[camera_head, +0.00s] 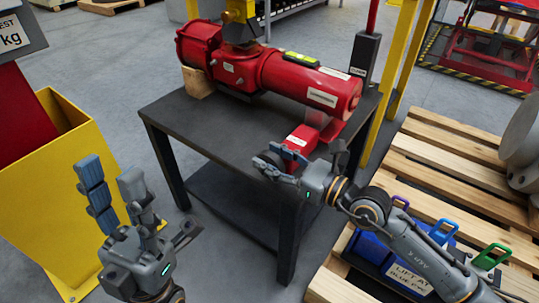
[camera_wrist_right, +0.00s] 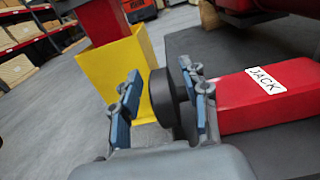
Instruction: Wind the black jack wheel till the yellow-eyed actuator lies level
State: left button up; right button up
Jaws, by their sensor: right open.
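The red actuator (camera_head: 270,72) lies across the dark table (camera_head: 205,125), its long cylinder pointing right. A yellow part (camera_head: 238,22) rises at its top. I cannot tell whether it lies level. The red jack (camera_head: 303,141) sits under the cylinder's right end; its "JACK" label shows in the right wrist view (camera_wrist_right: 266,79). The black jack wheel (camera_wrist_right: 163,97) is on the jack's near end. My right gripper (camera_head: 273,162) is open, its fingers on either side of the wheel; contact is unclear. My left gripper (camera_head: 110,175) is open and empty, left of the table.
A wooden block (camera_head: 197,82) supports the actuator's left end. A small yellow-green level (camera_head: 301,59) lies on the cylinder. A yellow bin (camera_head: 70,190) stands at left. A yellow post (camera_head: 400,75) stands behind the table.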

jog(key=shift+w+a, duration=0.25)
jog(key=shift+a, duration=0.1)
jog(key=shift+c, duration=0.2)
